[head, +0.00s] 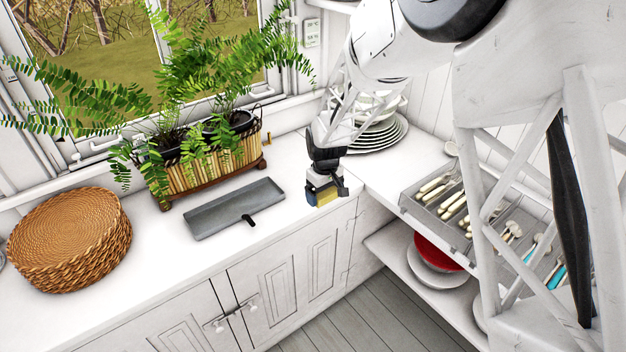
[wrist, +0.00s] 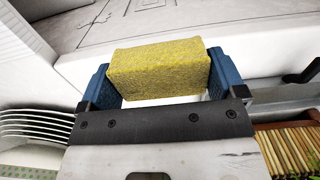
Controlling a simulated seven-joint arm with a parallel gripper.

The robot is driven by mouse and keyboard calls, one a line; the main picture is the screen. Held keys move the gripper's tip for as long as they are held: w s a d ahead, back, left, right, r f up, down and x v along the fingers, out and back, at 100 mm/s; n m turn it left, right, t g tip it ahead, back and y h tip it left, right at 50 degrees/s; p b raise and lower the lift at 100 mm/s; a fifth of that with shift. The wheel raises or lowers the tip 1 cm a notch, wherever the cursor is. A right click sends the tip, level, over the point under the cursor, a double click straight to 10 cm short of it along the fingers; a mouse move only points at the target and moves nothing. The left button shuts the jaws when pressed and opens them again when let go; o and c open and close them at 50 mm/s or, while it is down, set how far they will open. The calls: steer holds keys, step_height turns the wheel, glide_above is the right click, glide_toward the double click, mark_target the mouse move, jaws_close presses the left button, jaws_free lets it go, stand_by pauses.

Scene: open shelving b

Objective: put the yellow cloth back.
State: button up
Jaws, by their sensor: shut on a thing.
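The yellow cloth (wrist: 158,70) looks like a thick, rough-textured block in the wrist view. My gripper (wrist: 162,82) is shut on it, with a blue finger at each end. In the head view the cloth (head: 326,197) shows as a small yellow patch under my gripper (head: 326,188), at the front edge of the white counter near the inner corner. I cannot tell whether the cloth touches the counter. A shallow grey tray (head: 215,219) lies on the counter to the left of my gripper, with a small black item (head: 249,220) at its front edge.
A fern planter (head: 215,171) stands behind the tray, by the window. Stacked woven mats (head: 69,240) lie at far left. Stacked plates (head: 376,137) stand in the corner behind my gripper. A cutlery tray (head: 420,206) is at right, above red and white bowls (head: 437,254). The counter front is mostly clear.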

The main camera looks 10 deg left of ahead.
stand_by(0.4)
steer(key=w+a, duration=0.2)
steer(key=w, duration=0.3)
steer(key=w+a+f, duration=0.1)
steer(key=w, duration=0.4)
steer(key=w+a, duration=0.2)
steer(key=w, duration=0.3)
steer(key=shift+a+f, duration=0.25)
steer(key=shift+a, duration=0.05)
steer(key=shift+f, duration=0.1)
steer(key=shift+f, duration=1.65)
steer(key=shift+f, duration=0.15)
steer(key=o, duration=1)
step_height(320, 180, up, 12)
steer(key=shift+r, duration=0.15)
